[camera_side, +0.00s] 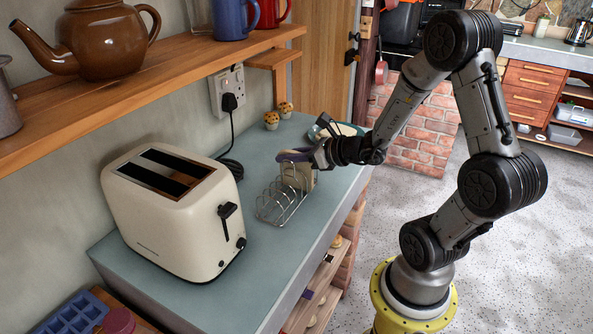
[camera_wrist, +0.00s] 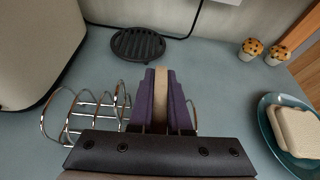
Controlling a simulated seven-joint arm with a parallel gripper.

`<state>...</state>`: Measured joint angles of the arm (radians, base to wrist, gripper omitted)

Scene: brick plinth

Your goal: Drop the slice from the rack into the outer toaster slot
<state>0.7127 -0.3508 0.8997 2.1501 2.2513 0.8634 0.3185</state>
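The cream toaster (camera_side: 175,212) stands on the counter at the left, with two long dark slots in its top, both looking empty. Its side also shows at the left of the wrist view (camera_wrist: 35,50). The wire rack (camera_side: 280,207) stands right of the toaster; in the wrist view it is left of and below my fingers (camera_wrist: 90,110). The slice (camera_side: 301,176) is upright at the rack's far end. My gripper (camera_side: 297,155) is at its upper part. In the wrist view the purple fingers lie flat against both faces of the slice (camera_wrist: 163,88), with no gap visible.
A teal plate (camera_wrist: 268,125) with bread (camera_wrist: 297,132) lies right of my gripper. Two muffins (camera_side: 278,116) and a dark round trivet (camera_wrist: 138,44) are near the wall. A plug and cord (camera_side: 231,110) hang behind the toaster. A wooden shelf (camera_side: 150,75) overhangs the counter's back.

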